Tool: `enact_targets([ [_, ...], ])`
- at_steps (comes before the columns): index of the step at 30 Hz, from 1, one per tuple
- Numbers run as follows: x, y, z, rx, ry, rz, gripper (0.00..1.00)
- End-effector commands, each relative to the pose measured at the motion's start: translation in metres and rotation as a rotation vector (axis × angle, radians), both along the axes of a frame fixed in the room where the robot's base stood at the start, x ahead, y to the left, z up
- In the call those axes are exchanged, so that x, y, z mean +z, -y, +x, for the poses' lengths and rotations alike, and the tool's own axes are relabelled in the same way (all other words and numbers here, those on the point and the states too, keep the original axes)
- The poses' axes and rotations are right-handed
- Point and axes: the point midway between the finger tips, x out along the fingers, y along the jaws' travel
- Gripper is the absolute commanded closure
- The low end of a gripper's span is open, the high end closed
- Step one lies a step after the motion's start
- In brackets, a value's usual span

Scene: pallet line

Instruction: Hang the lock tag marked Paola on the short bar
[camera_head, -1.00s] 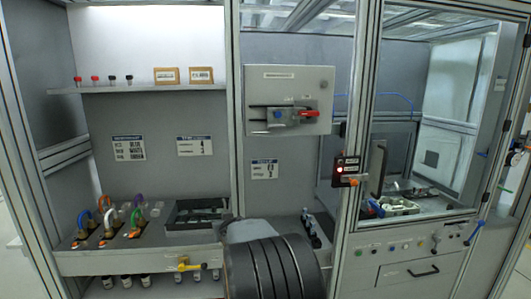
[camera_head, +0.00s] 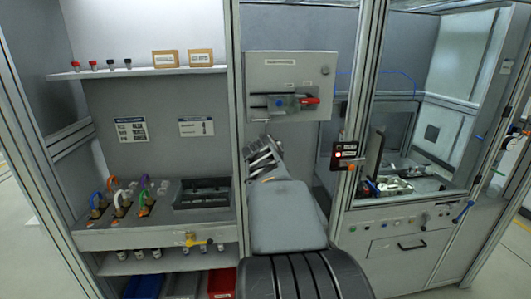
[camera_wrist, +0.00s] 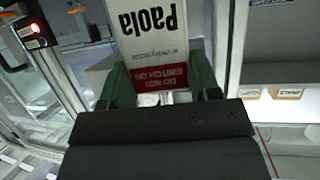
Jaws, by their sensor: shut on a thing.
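The lock tag marked Paola (camera_wrist: 152,35) is white with black lettering and a red band reading "DO NOT SWITCH ON". It is between the green fingers of my gripper (camera_wrist: 160,86), which is shut on it. In the head view my gripper (camera_head: 264,158) is just below the grey wall panel (camera_head: 257,66); the tag cannot be made out there. The panel carries a dark horizontal bar, a blue block (camera_head: 280,102) and a red handle (camera_head: 310,101). I cannot tell which part is the short bar.
A frame post with a black box and red light (camera_head: 344,153) stands right of the panel. At the left are a shelf with two cardboard boxes (camera_head: 166,59), coloured padlocks on a bench (camera_head: 118,200), and a dark tray (camera_head: 203,193). Lower bins include a red one (camera_head: 222,283).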

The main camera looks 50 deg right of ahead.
Motion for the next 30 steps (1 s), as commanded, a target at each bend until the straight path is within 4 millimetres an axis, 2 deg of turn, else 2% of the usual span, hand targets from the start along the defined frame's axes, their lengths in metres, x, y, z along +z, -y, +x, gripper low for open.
enact_targets([
  [30,0.001,0.048,0.058,0.003,-0.001,-0.001,0.72],
])
